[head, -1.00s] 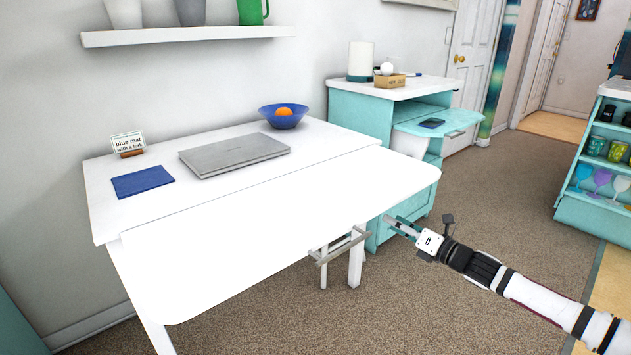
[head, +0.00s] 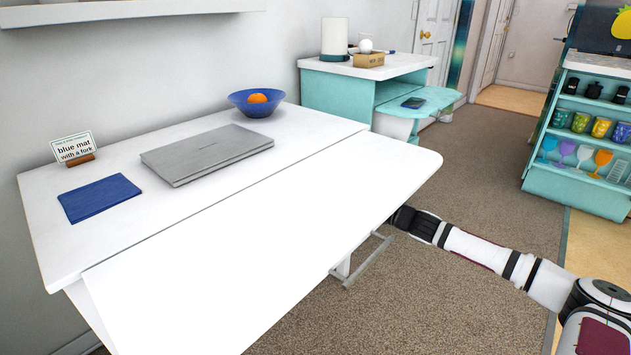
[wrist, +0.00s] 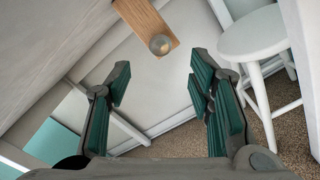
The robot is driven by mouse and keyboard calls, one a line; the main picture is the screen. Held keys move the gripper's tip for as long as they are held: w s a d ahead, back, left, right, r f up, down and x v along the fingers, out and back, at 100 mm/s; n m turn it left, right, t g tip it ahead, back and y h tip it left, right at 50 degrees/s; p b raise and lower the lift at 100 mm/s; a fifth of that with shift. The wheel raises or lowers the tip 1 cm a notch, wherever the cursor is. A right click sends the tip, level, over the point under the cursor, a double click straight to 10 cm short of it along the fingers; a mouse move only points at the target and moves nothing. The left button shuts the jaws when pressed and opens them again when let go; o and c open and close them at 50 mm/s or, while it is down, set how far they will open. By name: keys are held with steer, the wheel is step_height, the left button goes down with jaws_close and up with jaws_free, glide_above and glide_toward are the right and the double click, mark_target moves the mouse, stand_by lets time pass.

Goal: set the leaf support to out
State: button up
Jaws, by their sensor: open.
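The white table's front leaf (head: 270,240) stretches out from the tabletop (head: 110,225) and looks raised, perhaps slightly sloped. In the wrist view a wooden bar with a round knob (wrist: 146,24) shows beyond my fingers; it looks like the leaf support, though how far out it is I cannot tell. My gripper (wrist: 160,85) is open and empty, its green-padded fingers apart, with the knob ahead of the gap and not touched. In the head view the leaf hides my gripper; my forearm reaches under the leaf's right end.
A grey bar frame (head: 365,262) shows below the leaf's edge. A white stool (wrist: 254,40) stands right of my fingers in the wrist view. A laptop (head: 207,153), blue mat (head: 99,197), sign (head: 74,150) and blue bowl (head: 256,103) rest on the tabletop.

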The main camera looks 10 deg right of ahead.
steer(key=b+x, duration=0.3)
steer(key=x, duration=0.7)
steer(key=shift+w+a, duration=0.15)
steer(key=shift+w, duration=0.15)
jaws_close()
